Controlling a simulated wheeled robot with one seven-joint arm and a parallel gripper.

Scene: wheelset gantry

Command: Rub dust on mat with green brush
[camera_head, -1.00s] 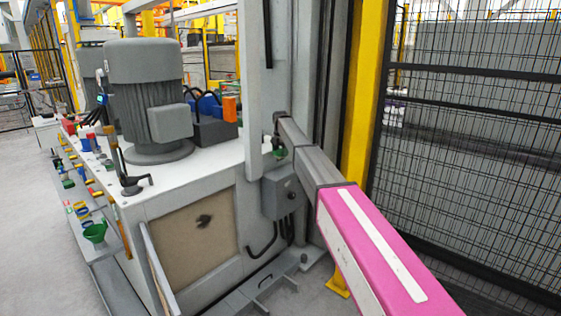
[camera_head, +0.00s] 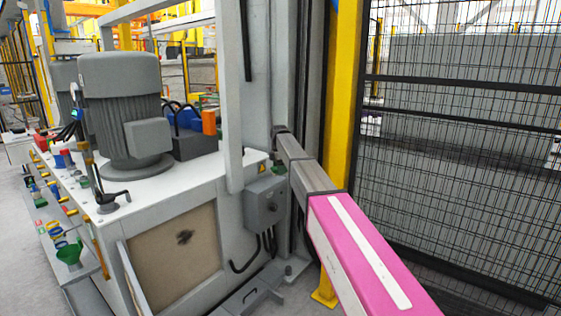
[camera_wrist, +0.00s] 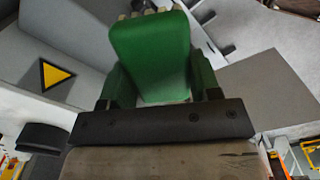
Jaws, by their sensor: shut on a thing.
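A green brush (camera_wrist: 150,50) fills the top middle of the wrist view, as a broad green block. In the head view, a small green patch of the brush (camera_head: 279,170) shows at the far end of my arm, beside the grey post. The tan mat (camera_head: 150,280) is an upright panel on the front of the white cabinet. A dark patch of dust (camera_head: 185,237) lies near its middle. The brush is right of the mat and above the dust, apart from it in the picture.
A grey switch box (camera_head: 264,203) is fixed to the cabinet just below the brush. A grey motor (camera_head: 120,110) stands on the cabinet top. A yellow post (camera_head: 341,130) and black mesh fence (camera_head: 465,170) stand to the right. Grey floor is clear at the left.

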